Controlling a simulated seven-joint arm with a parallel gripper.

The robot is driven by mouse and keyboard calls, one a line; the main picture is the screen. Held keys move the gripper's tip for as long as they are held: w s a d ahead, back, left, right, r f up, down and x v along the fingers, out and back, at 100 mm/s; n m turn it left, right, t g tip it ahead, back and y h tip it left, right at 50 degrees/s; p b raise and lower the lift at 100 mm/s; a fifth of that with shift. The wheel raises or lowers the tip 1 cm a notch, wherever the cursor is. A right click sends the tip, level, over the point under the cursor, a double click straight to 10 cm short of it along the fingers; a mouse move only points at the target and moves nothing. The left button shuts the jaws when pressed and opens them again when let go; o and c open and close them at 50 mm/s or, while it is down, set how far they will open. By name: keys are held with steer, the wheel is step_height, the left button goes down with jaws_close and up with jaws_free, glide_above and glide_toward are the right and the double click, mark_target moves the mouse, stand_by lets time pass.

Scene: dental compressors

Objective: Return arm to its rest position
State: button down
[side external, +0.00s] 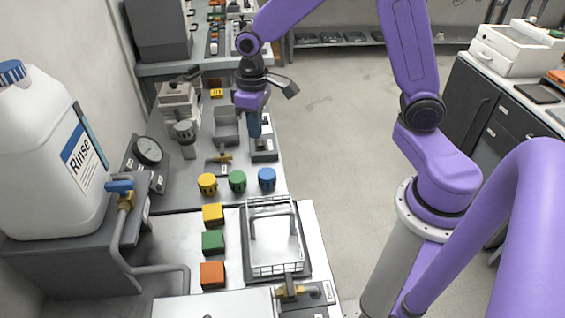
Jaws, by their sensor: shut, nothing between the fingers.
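My purple arm stands at the right of the side external view and reaches over to the left. My gripper (254,125) points down above the far part of the grey bench (200,199), close to a small dark-grey block or switch unit (263,152). The fingers look closed, with nothing seen between them. I cannot tell whether the tips touch the unit below.
Yellow (207,184), green (237,181) and blue (267,179) knobs stand nearer on the bench. A wire basket (272,205) and coloured square buttons (213,243) are in front. A Rinse jug (45,150) stands left. The floor (335,130) between bench and cabinets is clear.

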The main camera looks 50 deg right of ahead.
steer(key=s+r+n, duration=0.2)
steer(key=s+n, duration=0.2)
steer(key=s, duration=0.8)
steer(key=s+d+r+n, duration=0.1)
steer(key=s+n, duration=0.3)
steer(key=s, duration=0.8)
steer(key=shift+s+d+r, duration=0.2)
steer(key=shift+s+r, duration=0.1)
steer(key=shift+r, duration=0.5)
